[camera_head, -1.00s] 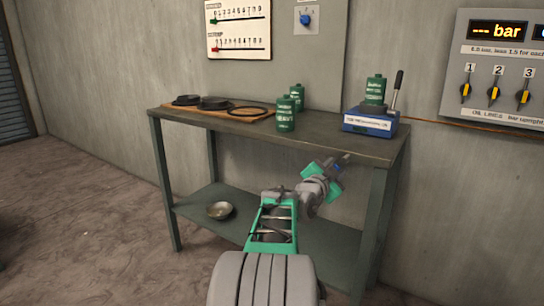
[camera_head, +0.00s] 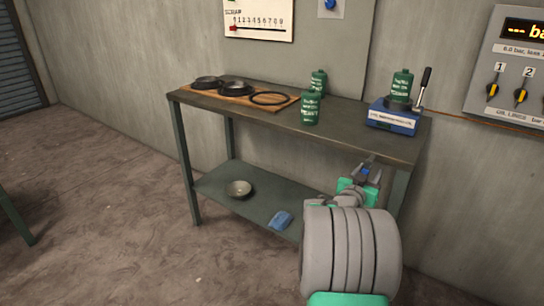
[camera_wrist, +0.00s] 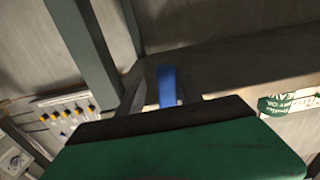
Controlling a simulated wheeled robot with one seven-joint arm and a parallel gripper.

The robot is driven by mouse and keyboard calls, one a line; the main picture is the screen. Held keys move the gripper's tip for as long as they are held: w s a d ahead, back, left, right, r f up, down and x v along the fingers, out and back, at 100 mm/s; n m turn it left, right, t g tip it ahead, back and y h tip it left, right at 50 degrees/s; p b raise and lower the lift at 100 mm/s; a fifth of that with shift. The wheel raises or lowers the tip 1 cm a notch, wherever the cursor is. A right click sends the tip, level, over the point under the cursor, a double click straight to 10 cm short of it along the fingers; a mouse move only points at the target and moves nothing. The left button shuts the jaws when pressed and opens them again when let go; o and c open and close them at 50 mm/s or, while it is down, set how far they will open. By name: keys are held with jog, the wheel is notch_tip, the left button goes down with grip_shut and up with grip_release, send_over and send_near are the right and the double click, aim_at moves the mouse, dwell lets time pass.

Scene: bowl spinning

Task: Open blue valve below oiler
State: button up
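My gripper (camera_head: 369,163) is at the front right of the workbench, pointing up and away. A blue piece shows between its dark fingers in the wrist view (camera_wrist: 168,86); I cannot tell whether it is held or part of the gripper. A row of yellow-handled valves stands on a wall panel at the left of the wrist view, with a small blue part (camera_wrist: 63,134) below them, too small to identify. In the head view the panel (camera_head: 520,75) is cut off at the right edge, and no blue valve shows on it. My gripper touches no valve.
The bench (camera_head: 350,127) holds a blue box (camera_head: 393,121) with a green bottle (camera_head: 402,85) and black lever, two more bottles, and a board with dark pans. A metal bowl (camera_head: 239,189) and a blue item (camera_head: 281,219) lie on the lower shelf. Floor at left is mostly open.

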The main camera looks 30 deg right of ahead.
jog(key=a+r+n+y+p, duration=0.2)
jog(key=a+r+y+p, duration=0.2)
jog(key=a+p, duration=0.3)
jog(key=a+r+n+y+p, duration=0.3)
jog(key=a+r+y+p, duration=0.2)
jog(key=a, duration=1.3)
jog(key=a+r+n+y+p, duration=0.3)
jog(key=a+r+y+p, duration=0.1)
jog(key=a+p, duration=0.6)
jog(key=a+r, duration=0.1)
jog(key=a, duration=0.2)
jog(key=shift+w+r+g, duration=0.25)
jog(key=shift+r+g, duration=0.1)
jog(key=shift+g, duration=0.05)
jog(key=shift+c, duration=0.2)
